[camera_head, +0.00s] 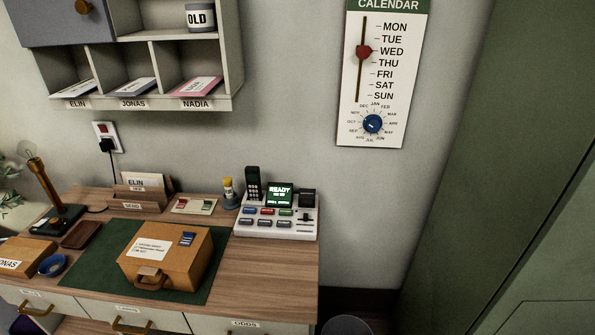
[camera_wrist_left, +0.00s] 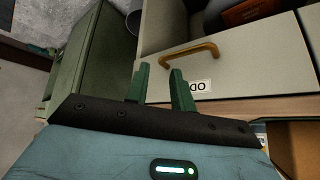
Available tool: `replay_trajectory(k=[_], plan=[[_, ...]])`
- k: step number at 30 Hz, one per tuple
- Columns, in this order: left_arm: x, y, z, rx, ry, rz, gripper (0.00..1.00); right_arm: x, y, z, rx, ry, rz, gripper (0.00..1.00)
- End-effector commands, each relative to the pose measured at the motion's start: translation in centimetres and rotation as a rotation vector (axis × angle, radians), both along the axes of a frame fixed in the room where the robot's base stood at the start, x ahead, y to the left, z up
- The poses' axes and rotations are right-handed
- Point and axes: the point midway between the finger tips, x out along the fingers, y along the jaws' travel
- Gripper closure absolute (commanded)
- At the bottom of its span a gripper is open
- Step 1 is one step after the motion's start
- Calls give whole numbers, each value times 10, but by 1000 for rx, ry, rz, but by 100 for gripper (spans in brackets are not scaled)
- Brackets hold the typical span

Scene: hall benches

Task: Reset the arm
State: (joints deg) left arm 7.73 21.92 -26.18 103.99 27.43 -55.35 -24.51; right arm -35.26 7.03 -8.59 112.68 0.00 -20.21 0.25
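My left gripper (camera_wrist_left: 160,69) shows in the left wrist view. Its two green fingers stand apart with nothing between them, so it is open and empty. Beyond the fingertips is a pale drawer front with a brass handle (camera_wrist_left: 190,51) and an upside-down label (camera_wrist_left: 197,86). I cannot tell whether the fingers touch the drawer. Neither gripper shows in the head view. My right gripper is in no view.
The desk holds a cardboard parcel (camera_head: 168,256) on a green mat (camera_head: 208,270), a READY console (camera_head: 277,222), a lamp (camera_head: 48,196) and a letter holder (camera_head: 140,198). Pigeonholes (camera_head: 238,70) and a calendar (camera_head: 376,110) hang above. A green cabinet (camera_head: 480,190) stands right.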

Motion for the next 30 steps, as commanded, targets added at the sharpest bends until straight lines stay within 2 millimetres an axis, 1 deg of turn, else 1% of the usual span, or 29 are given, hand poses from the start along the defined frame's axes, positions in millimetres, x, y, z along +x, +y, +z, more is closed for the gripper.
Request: replay_trajectory(k=[1,5,8,9,15,18,21,23,30], plan=[[-17,-2,-10,-33,3,57,76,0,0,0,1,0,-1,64],[-51,3,-25,-100,-13,214,76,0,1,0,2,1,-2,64],[-80,11,-34,-140,-25,333,76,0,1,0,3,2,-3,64],[-93,15,-38,-151,-29,378,76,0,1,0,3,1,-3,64],[-151,40,-44,-182,-62,568,76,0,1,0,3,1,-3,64],[-172,50,-44,-186,-74,623,76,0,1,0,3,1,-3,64],[-184,56,-43,-186,-85,653,76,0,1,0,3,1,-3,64],[-187,58,-42,-186,-88,661,76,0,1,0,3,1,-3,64],[-188,58,-42,-187,-90,665,76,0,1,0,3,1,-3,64]])
